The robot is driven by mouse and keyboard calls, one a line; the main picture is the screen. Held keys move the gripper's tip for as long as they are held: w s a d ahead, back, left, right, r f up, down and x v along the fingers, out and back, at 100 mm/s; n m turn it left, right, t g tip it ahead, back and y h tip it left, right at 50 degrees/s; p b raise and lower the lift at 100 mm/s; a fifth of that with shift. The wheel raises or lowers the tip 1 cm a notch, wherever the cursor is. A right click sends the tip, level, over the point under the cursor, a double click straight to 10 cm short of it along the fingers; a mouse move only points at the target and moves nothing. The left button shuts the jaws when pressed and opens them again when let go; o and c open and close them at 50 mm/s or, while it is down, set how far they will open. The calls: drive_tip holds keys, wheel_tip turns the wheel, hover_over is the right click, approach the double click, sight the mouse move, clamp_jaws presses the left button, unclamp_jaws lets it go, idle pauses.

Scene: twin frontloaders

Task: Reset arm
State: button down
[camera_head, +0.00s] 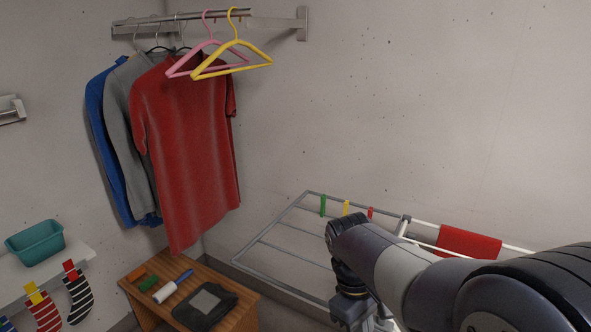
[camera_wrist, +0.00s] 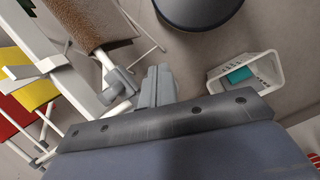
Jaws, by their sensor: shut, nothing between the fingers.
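My arm (camera_head: 400,275) reaches in from the lower right in the head view, over the drying rack (camera_head: 270,245). My gripper points down there, at the bottom edge of that view, partly cut off. In the wrist view my gripper (camera_wrist: 157,82) shows its two grey fingers shut together, with nothing between them. The fingers are beside a white rack tube with a grey joint (camera_wrist: 122,82). I cannot tell whether they touch it.
A white laundry basket (camera_wrist: 245,82) with a teal item stands on the floor. The rack holds a red cloth (camera_head: 468,243) and clothespins (camera_head: 346,207). Shirts (camera_head: 185,140) and empty hangers (camera_head: 235,55) hang at left above a wooden bench (camera_head: 240,318).

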drive_tip(key=s+d+f+m+b, duration=0.1)
drive_tip(key=s+f+m+b, duration=0.1)
drive_tip(key=s+f+b, duration=0.2)
drive_tip(key=s+d+f+m+t+y+b, duration=0.1)
drive_tip(key=s+f+b, duration=0.4)
drive_tip(key=f, duration=0.5)
drive_tip(key=shift+d+f+m+t+y, duration=0.2)
drive_tip(key=shift+d+m+t+y, duration=0.1)
drive_tip(key=shift+d+m, duration=0.55)
drive_tip(key=shift+a, duration=0.2)
